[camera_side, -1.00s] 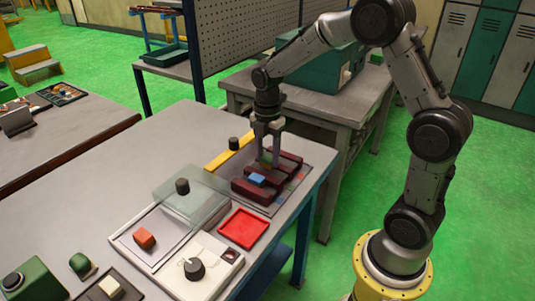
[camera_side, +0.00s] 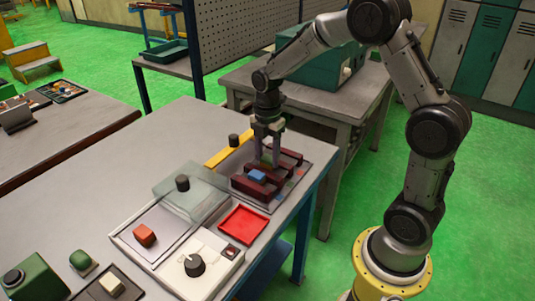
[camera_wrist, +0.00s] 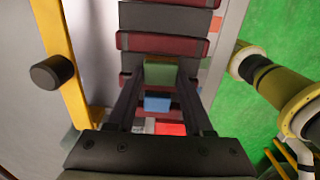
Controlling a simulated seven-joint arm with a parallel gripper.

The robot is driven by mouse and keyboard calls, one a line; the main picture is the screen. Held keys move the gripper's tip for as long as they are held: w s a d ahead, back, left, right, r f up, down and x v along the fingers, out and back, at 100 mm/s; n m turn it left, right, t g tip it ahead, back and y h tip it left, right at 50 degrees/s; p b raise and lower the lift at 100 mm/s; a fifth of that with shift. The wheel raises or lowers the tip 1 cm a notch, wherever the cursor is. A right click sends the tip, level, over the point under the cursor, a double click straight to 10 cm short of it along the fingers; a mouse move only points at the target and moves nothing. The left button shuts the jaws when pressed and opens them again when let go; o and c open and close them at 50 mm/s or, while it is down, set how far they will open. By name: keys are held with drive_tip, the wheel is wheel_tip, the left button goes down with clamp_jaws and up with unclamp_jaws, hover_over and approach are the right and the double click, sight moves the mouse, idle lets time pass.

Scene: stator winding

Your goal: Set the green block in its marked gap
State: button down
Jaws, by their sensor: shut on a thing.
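The green block (camera_wrist: 160,73) is between the two fingers of my gripper (camera_wrist: 160,80) in the wrist view; the gripper is shut on it. In the side view my gripper (camera_side: 266,162) points down among the dark red bars (camera_side: 262,174) of the slotted part, and the green block is mostly hidden by the fingers. A blue block (camera_side: 257,176) sits in a gap nearer the side camera; in the wrist view the blue block (camera_wrist: 157,103) is just below the green one. I cannot tell whether the green block touches the gap floor.
A yellow bar (camera_side: 225,152) and a black knob (camera_side: 234,140) lie beside the slotted part. A red tray (camera_side: 243,225), a clear cover (camera_side: 190,190) and a white panel with an orange block (camera_side: 144,235) are nearer the camera.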

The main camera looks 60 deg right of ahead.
idle(0.3)
unclamp_jaws()
idle(0.3)
drive_tip(key=shift+r, duration=3.5)
